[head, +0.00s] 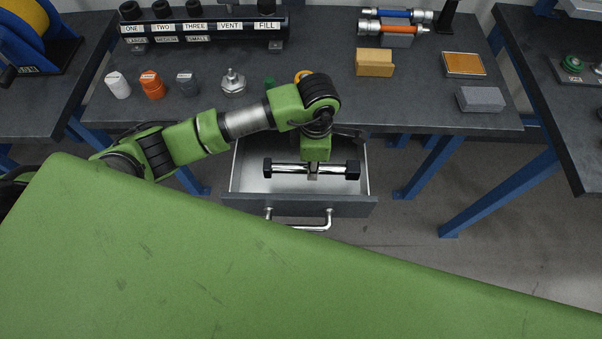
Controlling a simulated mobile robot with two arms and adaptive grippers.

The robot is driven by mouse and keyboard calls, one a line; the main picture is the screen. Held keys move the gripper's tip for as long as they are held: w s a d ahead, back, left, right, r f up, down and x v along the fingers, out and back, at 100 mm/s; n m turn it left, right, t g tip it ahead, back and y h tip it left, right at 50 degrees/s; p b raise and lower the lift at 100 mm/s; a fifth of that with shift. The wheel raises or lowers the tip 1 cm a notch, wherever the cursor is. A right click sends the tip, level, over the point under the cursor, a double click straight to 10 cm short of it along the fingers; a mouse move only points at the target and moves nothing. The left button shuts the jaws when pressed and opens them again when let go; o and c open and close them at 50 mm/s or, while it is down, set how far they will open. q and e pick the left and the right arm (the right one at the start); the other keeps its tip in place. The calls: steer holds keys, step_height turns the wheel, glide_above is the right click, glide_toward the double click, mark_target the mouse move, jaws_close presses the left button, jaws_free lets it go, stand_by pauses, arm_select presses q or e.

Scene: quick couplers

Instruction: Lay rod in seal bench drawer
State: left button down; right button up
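The rod (286,170) is a chrome bar with a black block at each end. It lies crosswise within the outline of the open seal bench drawer (240,184), level with the picture's bottom edge. My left gripper (314,174) points down over the rod's middle and appears shut on it. The wrist hides part of the fingers. I cannot tell whether the rod touches the drawer floor. The grey drawer is pulled out below the bench top, with a chrome handle (312,228) on its front. My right gripper is not in view.
The dark bench (420,110) carries a labelled rack (205,30), several small caps, a metal fitting (233,82), a wooden block (374,62), an orange-topped tray (464,65) and a grey block (481,99). A large green surface, likely my own arm, fills the foreground.

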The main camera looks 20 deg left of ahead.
mark_target(306, 167)
arm_select(q)
steer(key=a+f, duration=0.1)
steer(key=a+f+b, duration=0.1)
steer(key=shift+w+f, duration=0.3)
steer(key=shift+f, duration=0.05)
steer(key=f+b, duration=0.1)
steer(key=f, duration=0.1)
steer(key=a+f+b, duration=0.1)
steer(key=f+b, duration=0.1)
steer(key=shift+w+a+f, duration=0.1)
steer(key=shift+f, duration=0.15)
steer(key=shift+r, duration=0.1)
steer(key=c, duration=1.9)
jaws_free()
step_height(306, 167, up, 12)
steer(key=p, duration=0.8)
